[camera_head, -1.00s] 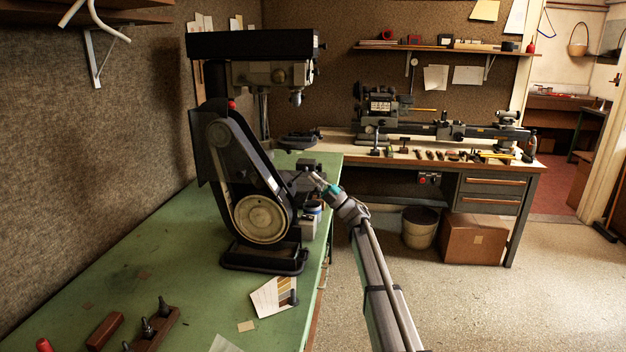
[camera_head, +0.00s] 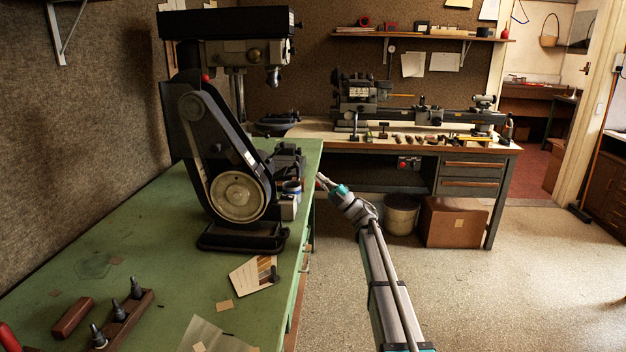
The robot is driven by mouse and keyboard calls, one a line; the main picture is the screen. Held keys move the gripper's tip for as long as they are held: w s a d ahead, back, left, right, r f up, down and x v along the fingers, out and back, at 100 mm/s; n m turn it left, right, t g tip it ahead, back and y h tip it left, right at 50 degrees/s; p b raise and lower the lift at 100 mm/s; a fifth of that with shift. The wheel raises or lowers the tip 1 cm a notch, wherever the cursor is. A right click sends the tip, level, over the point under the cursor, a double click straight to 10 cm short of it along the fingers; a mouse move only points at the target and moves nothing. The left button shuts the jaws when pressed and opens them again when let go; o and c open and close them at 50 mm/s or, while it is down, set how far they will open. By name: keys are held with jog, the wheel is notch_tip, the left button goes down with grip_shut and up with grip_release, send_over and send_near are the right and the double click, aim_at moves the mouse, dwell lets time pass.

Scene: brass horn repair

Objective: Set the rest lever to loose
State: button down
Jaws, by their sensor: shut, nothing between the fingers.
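A dark belt-and-disc sanding machine (camera_head: 238,195) stands on the green bench (camera_head: 130,245), left of centre. Small dark and grey fittings (camera_head: 288,160) sit at its right side, partly hidden behind its frame. I cannot make out the rest lever or its setting among these small parts. My gripper (camera_head: 321,181) is shut and empty. In the picture it is just right of the fittings and the bench's right edge, apart from them, at the end of my grey arm.
A drill press (camera_head: 225,52) stands behind the sander. A lathe (camera_head: 357,95) and tools lie on the far wooden bench. A bucket (camera_head: 401,214) and a cardboard box (camera_head: 455,221) are below it. Colour cards (camera_head: 253,277) lie on the green bench. The floor at right is clear.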

jog(key=shift+s+d+f, duration=0.2)
jog(key=shift+d+f, duration=0.2)
jog(key=shift+w, duration=0.15)
jog(key=w+n+g+y, duration=0.2)
jog(key=w+n+g, duration=0.4)
jog(key=n+g, duration=0.3)
jog(key=shift+d+g+b, duration=0.35)
jog(key=shift+d+g, duration=0.1)
jog(key=shift+g, duration=1.35)
jog(key=shift+r, duration=0.1)
jog(key=w+p+x, duration=0.1)
jog(key=p+x, duration=0.7)
jog(key=x, duration=0.5)
jog(key=shift+s+a+r+p, duration=0.25)
jog(key=shift+s+r+p, duration=0.15)
jog(key=shift+s, duration=0.1)
